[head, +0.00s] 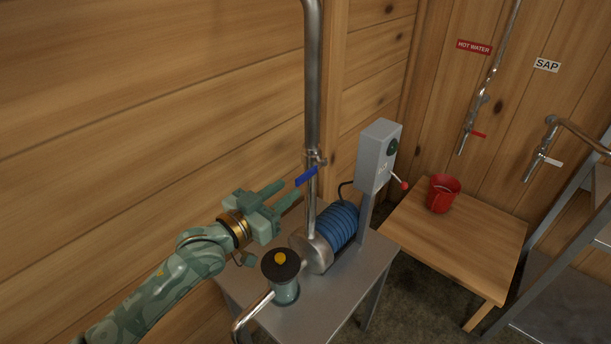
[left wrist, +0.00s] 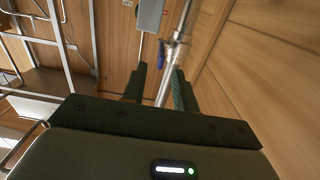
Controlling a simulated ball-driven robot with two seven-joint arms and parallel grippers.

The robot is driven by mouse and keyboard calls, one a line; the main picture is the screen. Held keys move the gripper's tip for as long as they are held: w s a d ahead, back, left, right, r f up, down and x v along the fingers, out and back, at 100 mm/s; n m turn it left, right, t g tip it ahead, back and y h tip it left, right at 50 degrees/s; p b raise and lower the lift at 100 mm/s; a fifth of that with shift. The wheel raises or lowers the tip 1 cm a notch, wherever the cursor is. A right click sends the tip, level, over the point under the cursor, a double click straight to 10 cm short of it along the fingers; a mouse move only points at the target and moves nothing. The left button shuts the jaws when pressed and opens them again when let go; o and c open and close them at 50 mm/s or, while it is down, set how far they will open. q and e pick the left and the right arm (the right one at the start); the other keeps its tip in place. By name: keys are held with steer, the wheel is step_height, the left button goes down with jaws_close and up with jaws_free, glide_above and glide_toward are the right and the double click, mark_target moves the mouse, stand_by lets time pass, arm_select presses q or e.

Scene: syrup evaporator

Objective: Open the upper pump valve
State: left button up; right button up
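The upper pump valve sits on the vertical steel pipe (head: 312,100) above the pump. Its blue lever (head: 306,177) sticks out to the left of the pipe, toward my gripper. My left gripper (head: 291,190) is open and empty, its fingers pointing at the lever from the lower left. In the left wrist view the blue lever (left wrist: 161,53) shows just beyond the gap between the fingertips (left wrist: 159,69), beside the pipe. I cannot tell whether a finger touches the lever. My right gripper is out of view.
Below stand the pump with its blue ribbed motor (head: 342,224) and a black-capped cylinder (head: 281,265) on a grey stand. A grey switch box (head: 378,155) rises behind. The wooden wall is close at left.

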mark_target(315, 168)
arm_select(q)
steer(key=x, duration=0.7)
steer(key=shift+w+d+b, duration=0.15)
steer(key=shift+w+b, duration=0.05)
steer(key=shift+b, duration=0.15)
steer(key=shift+c, duration=0.3)
jaws_close()
